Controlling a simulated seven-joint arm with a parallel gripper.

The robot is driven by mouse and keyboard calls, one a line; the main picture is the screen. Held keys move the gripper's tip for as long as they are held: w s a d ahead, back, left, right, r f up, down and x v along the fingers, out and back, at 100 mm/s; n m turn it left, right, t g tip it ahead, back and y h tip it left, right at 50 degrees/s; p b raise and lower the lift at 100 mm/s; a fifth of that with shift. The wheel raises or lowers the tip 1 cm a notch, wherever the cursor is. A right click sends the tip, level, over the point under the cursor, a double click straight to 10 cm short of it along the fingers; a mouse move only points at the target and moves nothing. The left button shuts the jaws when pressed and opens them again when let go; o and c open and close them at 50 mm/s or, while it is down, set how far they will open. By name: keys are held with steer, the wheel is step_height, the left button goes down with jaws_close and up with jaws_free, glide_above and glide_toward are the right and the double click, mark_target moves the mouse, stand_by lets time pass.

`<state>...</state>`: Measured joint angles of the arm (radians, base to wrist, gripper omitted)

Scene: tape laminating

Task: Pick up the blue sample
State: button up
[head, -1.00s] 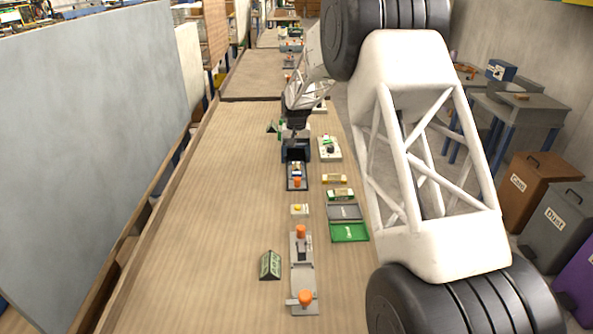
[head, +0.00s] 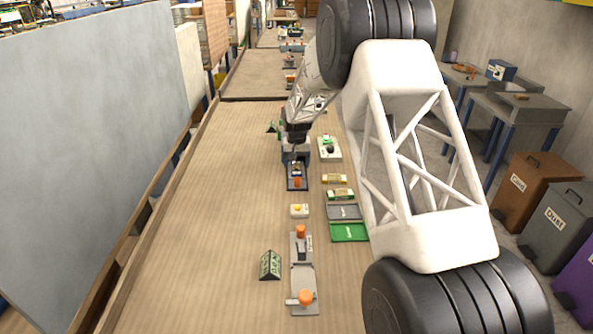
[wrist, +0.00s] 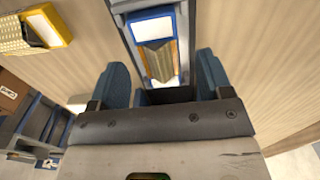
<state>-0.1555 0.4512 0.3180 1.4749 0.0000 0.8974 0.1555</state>
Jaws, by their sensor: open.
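The blue sample (wrist: 152,25) is a blue-edged piece with a white face and a gold ridged part. In the wrist view it lies ahead of my open gripper (wrist: 162,70), roughly between the lines of the two blue fingers, and no finger is seen touching it. In the head view the small blue sample (head: 296,168) sits in a dark grey fixture with an orange knob (head: 297,182). My gripper (head: 295,148) is just beyond and above that fixture. The fingertips are too small to make out there.
A white block with a yellow top (head: 299,210) lies nearer the camera. Grey (head: 344,212) and green (head: 349,232) trays are to its right. The bench's left side is clear.

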steer(key=shift+f, duration=0.95)
steer(key=c, duration=1)
steer(key=shift+r, duration=0.15)
steer(key=shift+r, duration=1.35)
steer(key=shift+s+r, duration=0.2)
steer(key=shift+r, duration=0.1)
steer(key=s, duration=0.5)
steer(key=s+d+r, duration=0.1)
steer(key=s, duration=0.4)
steer(key=s+d, duration=0.1)
steer(key=s, duration=0.4)
steer(key=shift+s+d+r, duration=0.2)
steer(key=shift+r, duration=0.05)
